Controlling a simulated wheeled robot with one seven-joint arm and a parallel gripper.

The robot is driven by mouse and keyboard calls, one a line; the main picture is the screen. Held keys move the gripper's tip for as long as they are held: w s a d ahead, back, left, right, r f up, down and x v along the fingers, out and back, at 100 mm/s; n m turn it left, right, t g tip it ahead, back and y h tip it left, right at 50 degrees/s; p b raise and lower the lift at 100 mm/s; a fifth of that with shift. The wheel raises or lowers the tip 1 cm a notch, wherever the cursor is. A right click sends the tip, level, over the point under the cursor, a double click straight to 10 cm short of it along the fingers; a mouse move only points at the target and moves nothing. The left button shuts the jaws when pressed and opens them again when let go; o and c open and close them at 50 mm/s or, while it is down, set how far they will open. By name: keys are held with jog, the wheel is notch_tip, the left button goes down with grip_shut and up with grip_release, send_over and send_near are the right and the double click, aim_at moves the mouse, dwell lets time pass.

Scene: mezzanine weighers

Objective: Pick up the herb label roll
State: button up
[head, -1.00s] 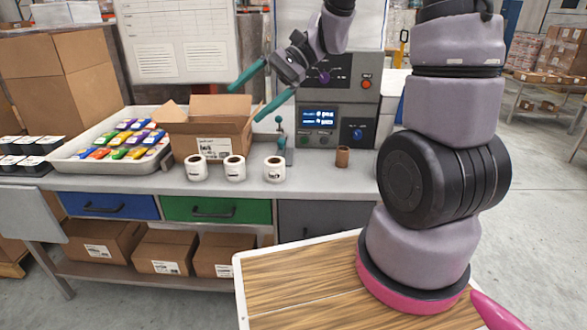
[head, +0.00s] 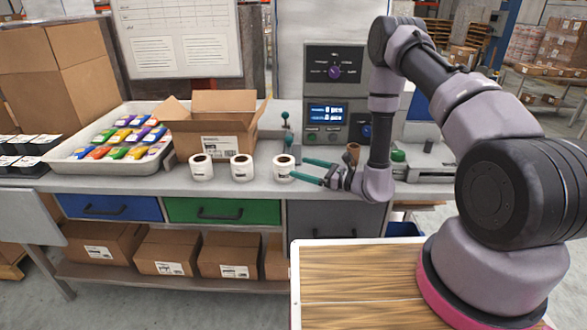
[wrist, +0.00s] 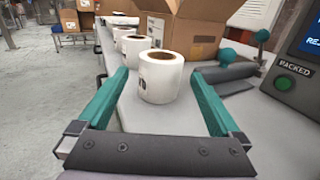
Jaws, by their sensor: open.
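Three white label rolls stand upright in a row on the grey bench: a left roll (head: 201,168), a middle roll (head: 242,168) and a right roll (head: 283,168). Their print is too small to read, so I cannot tell which is the herb one. My gripper (head: 299,168) is open and level, just right of the right roll, fingers pointing at it. In the wrist view the nearest roll (wrist: 160,84) stands upright near the fingertips, centred between the two teal fingers, with gaps on both sides. The other rolls (wrist: 134,50) line up behind it.
An open cardboard box (head: 213,140) stands close behind the rolls. A white tray (head: 62,160) of colourful packets is at the left. A small brown cylinder (head: 353,149) stands behind my wrist.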

aim_at(278, 159)
jog(key=x, duration=0.5)
jog(key=shift+w, duration=0.1)
jog(key=shift+r+x, duration=0.15)
jog(key=shift+x, duration=1.2)
jog(key=shift+r+x, duration=0.1)
jog(key=shift+x, duration=1.25)
jog(key=shift+w, duration=0.1)
jog(key=c, duration=1.2)
jog(key=shift+r, duration=0.1)
jog(key=shift+c, duration=0.2)
